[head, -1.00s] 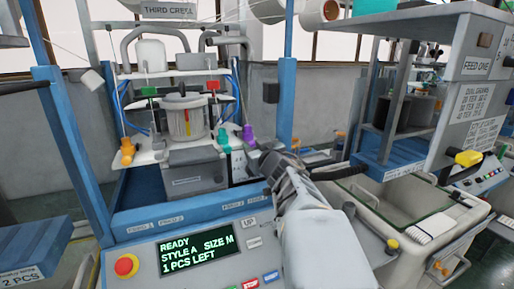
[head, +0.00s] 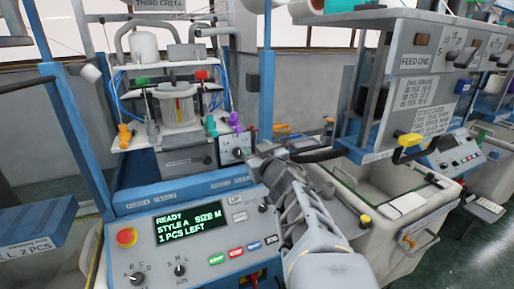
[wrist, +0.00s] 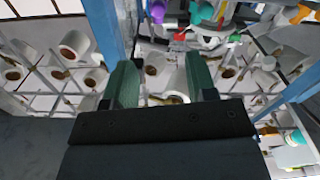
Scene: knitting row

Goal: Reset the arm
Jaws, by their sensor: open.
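My arm reaches up from the lower right of the head view, in front of the knitting machine's control panel (head: 205,225). My gripper (head: 262,160) is at its far end, beside a small box with a dial (head: 235,148); the fingers are hard to make out there. In the wrist view my gripper (wrist: 162,78) shows two green fingers standing apart, with nothing held between them. Beyond them are racks with several white yarn cones (wrist: 75,45).
The panel display (head: 190,222) reads READY, STYLE A, SIZE M, 1 PCS LEFT. A red stop button (head: 126,237) is at its left. A pale bin (head: 390,225) stands right of my arm. A blue post (head: 267,80) rises near my gripper.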

